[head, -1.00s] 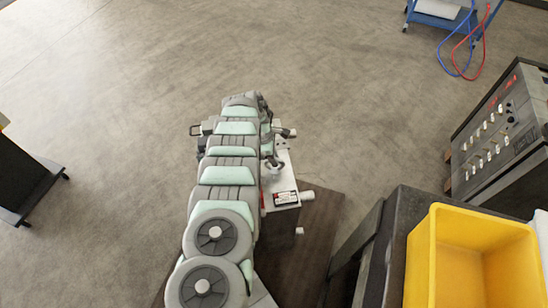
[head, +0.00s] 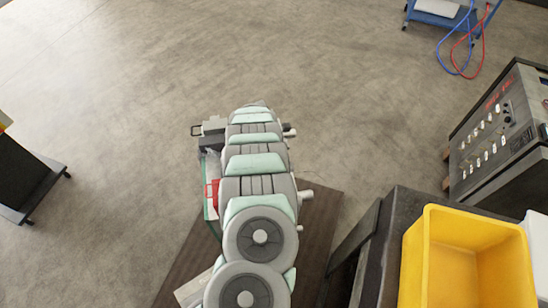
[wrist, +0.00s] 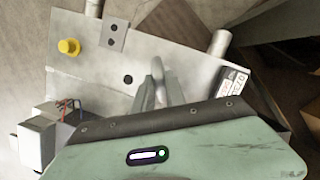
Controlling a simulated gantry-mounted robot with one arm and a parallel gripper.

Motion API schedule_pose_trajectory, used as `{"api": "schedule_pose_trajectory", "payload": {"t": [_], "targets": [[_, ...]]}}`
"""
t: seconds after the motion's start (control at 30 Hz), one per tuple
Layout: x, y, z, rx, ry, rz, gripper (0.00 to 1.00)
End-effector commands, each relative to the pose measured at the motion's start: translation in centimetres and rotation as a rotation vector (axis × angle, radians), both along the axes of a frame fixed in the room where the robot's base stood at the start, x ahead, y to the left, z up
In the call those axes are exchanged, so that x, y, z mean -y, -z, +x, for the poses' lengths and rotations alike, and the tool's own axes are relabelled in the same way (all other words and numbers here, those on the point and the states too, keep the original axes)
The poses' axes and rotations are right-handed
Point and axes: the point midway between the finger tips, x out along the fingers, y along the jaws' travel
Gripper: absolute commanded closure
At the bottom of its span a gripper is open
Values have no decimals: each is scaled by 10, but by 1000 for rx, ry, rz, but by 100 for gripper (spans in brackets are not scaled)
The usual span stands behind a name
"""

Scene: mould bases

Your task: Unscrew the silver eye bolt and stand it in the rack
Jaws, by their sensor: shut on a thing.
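My gripper (wrist: 158,85) shows in the wrist view with its grey fingers closed together over the pale metal mould plate (wrist: 95,80). I cannot tell whether the bolt is still in a hole or clear of the plate. A dark round hole (wrist: 128,80) lies left of the fingers. In the head view my arm covers the gripper and most of the plate. I cannot make out the rack for certain in either view.
A yellow plug (wrist: 69,47) stands on the plate. A pale block (wrist: 40,140) with red parts sits at lower left. A red item (head: 211,193) lies left of my arm. A yellow bin (head: 415,262) stands right, beside a control cabinet (head: 500,130). Floor beyond is open.

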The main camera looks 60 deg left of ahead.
Motion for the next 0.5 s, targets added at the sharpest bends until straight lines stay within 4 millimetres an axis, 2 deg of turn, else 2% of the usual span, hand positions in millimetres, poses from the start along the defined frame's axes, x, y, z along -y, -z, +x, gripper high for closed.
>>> {"api": "schedule_pose_trajectory", "payload": {"t": [0.5], "targets": [[1, 0, 2, -1, -595, 6, 100]]}}
